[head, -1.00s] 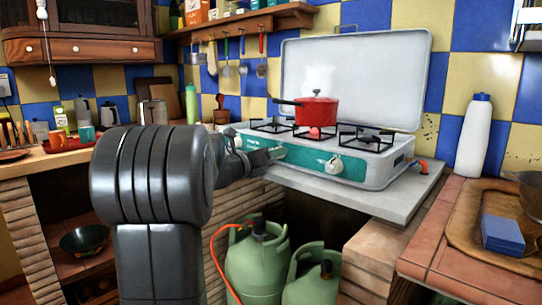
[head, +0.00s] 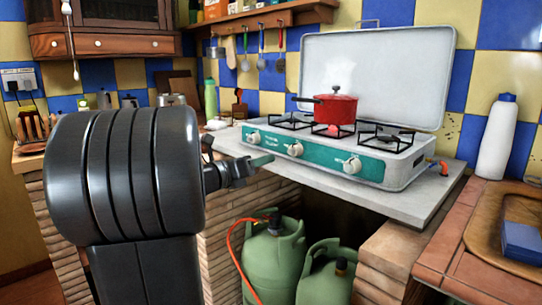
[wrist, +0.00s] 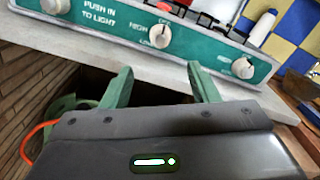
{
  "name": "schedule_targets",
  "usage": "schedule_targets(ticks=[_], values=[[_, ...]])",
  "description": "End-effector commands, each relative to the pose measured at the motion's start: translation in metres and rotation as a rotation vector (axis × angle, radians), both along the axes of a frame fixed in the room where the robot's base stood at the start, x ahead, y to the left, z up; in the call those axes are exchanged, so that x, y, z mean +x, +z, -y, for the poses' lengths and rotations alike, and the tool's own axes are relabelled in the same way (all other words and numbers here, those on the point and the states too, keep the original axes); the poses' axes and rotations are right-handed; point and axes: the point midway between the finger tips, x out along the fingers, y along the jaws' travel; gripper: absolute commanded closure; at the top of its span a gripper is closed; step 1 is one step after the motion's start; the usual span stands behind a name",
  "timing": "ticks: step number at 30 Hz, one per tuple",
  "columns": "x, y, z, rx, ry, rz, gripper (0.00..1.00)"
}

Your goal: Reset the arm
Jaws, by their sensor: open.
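My gripper (head: 262,162) is open and empty, in front of the left part of the stove and apart from its knobs. In the wrist view its two green fingers (wrist: 158,78) are spread below the stove's front panel, with nothing between them. The white camping stove (head: 402,172) has a teal panel with a left knob (head: 254,137), a middle knob (head: 295,150) and a right knob (head: 352,166). A red pot (head: 335,108) sits on its middle burner, with a reddish glow beneath it.
Green gas bottles (head: 273,262) with an orange hose stand under the grey counter slab (head: 425,205). At the right are a white bottle (head: 496,140), a wooden tray (head: 483,235) and a blue block (head: 522,240). A utensil shelf (head: 262,25) hangs behind.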

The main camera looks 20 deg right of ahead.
Motion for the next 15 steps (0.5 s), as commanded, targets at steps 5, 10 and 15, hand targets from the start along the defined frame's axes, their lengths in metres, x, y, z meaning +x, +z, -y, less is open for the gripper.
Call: schedule_targets(ticks=[5,10,15], values=[[-0.0047,0.0003,-0.0111,0.000,0.000,0.000,0.45],[-0.0053,-0.0003,-0.0120,0.000,-0.001,0.000,0.45],[-0.0051,-0.0003,-0.0114,0.000,-0.001,0.000,0.45]])
